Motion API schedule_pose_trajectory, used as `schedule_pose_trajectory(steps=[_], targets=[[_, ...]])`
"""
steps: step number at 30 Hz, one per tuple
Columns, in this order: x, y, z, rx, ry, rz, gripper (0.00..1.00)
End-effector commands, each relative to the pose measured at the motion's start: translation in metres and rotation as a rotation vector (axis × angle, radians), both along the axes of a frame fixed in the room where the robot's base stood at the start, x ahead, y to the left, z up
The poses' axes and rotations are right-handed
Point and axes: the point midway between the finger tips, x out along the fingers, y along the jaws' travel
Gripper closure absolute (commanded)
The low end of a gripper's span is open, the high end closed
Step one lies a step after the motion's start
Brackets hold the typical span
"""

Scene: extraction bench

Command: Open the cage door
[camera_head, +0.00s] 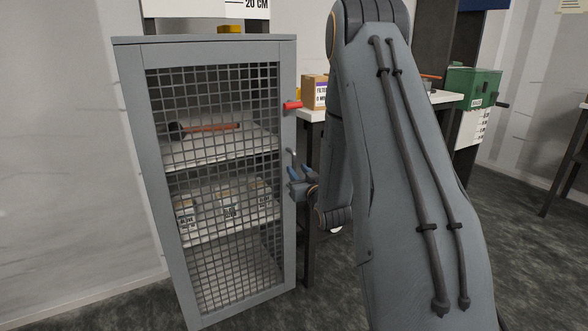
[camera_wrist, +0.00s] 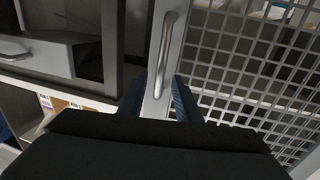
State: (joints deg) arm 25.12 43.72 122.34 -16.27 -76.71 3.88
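The grey cage door (camera_head: 215,170) has a dark wire mesh in a metal frame and looks closed on the tall cabinet. Its silver bar handle (camera_head: 291,158) is on the right side of the door, and also shows large in the wrist view (camera_wrist: 167,50). My gripper (camera_head: 298,178) is at the handle's lower part. In the wrist view my gripper (camera_wrist: 158,92) has its two blue-grey fingers apart, with the lower end of the handle between them in the picture. I cannot tell whether either finger touches it.
Behind the mesh are shelves with a red-handled tool (camera_head: 210,127) and several labelled boxes (camera_head: 228,205). A bench (camera_head: 310,115) with a cardboard box (camera_head: 314,90) stands right of the cabinet. A green box (camera_head: 473,87) is farther right. Floor left of the cabinet looks clear.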

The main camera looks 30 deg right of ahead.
Motion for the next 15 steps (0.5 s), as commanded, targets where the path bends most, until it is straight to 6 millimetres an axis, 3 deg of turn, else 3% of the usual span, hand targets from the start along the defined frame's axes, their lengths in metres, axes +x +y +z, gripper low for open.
schedule_pose_trajectory(steps=[7, 15], targets=[[0.034, -0.005, -0.001, -0.001, 0.001, 0.000, 0.69], [0.045, -0.007, 0.000, 0.000, 0.002, -0.001, 0.69]])
